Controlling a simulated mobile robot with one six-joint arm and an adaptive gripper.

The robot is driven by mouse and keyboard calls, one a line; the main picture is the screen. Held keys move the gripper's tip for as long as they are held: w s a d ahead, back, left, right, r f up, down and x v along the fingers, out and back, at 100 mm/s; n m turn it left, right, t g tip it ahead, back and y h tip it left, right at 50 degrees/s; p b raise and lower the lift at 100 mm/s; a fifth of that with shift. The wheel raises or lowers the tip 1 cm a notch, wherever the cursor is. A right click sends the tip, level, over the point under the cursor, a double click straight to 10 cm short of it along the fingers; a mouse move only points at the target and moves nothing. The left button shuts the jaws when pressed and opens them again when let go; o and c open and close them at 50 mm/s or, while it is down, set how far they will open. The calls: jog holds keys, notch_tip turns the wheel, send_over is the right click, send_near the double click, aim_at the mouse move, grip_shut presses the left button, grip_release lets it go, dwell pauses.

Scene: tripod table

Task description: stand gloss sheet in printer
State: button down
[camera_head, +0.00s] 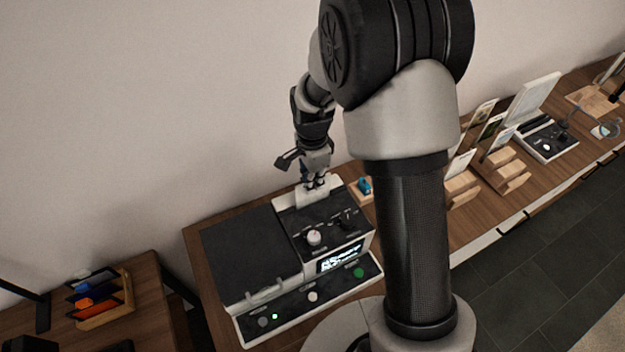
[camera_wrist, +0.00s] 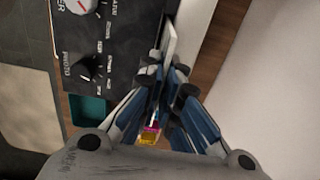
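The printer (camera_head: 250,250) is a white and black machine on the wooden table, with knobs, a lit display and a green button. Its dark knob panel also shows in the wrist view (camera_wrist: 110,45). The white gloss sheet (camera_head: 310,198) stands upright at the printer's back edge, below my gripper (camera_head: 317,181). In the wrist view the sheet (camera_wrist: 171,42) is a narrow, edge-on white strip. My gripper's blue-padded fingers (camera_wrist: 172,80) converge on it and appear shut on it. Whether its lower edge is in a slot is hard to tell.
A small blue object (camera_head: 364,186) lies right of the printer. Wooden holders with cards (camera_head: 490,175) and a small device (camera_head: 547,140) stand further right. A rack with dark and orange items (camera_head: 95,295) is on the left table. A magenta and yellow patch (camera_wrist: 150,132) shows between my fingers.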

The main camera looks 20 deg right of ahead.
jog(key=shift+f, duration=0.1)
jog(key=c, duration=1.7)
grip_release()
jog(key=shift+r+p, duration=3.35)
jog(key=shift+r, duration=1.2)
